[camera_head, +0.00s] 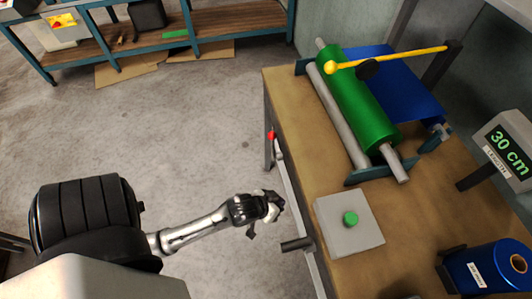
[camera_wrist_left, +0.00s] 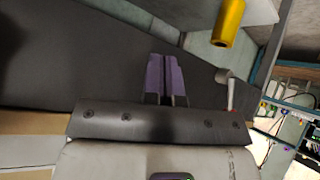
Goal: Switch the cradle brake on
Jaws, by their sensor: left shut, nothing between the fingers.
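A machine on the wooden bench has a green roll (camera_head: 358,95) lying in a cradle beside a grey roller (camera_head: 335,112). No part is labelled as the cradle brake. A small lever with a red tip (camera_head: 271,135) stands at the bench's left edge, and a yellow rod with a ball end (camera_head: 331,68) reaches over the roll. My left gripper (camera_head: 275,206) is beside the bench's left edge, below the red tip in the picture, apart from it. In the left wrist view its fingers (camera_wrist_left: 166,78) are shut and empty. My right gripper is not in view.
A grey box with a green button (camera_head: 350,218) sits on the near bench. A blue roll (camera_head: 490,268) and a display reading 30 cm (camera_head: 507,146) are at the right. A grey rail runs along the bench's left side. The floor left of it is clear.

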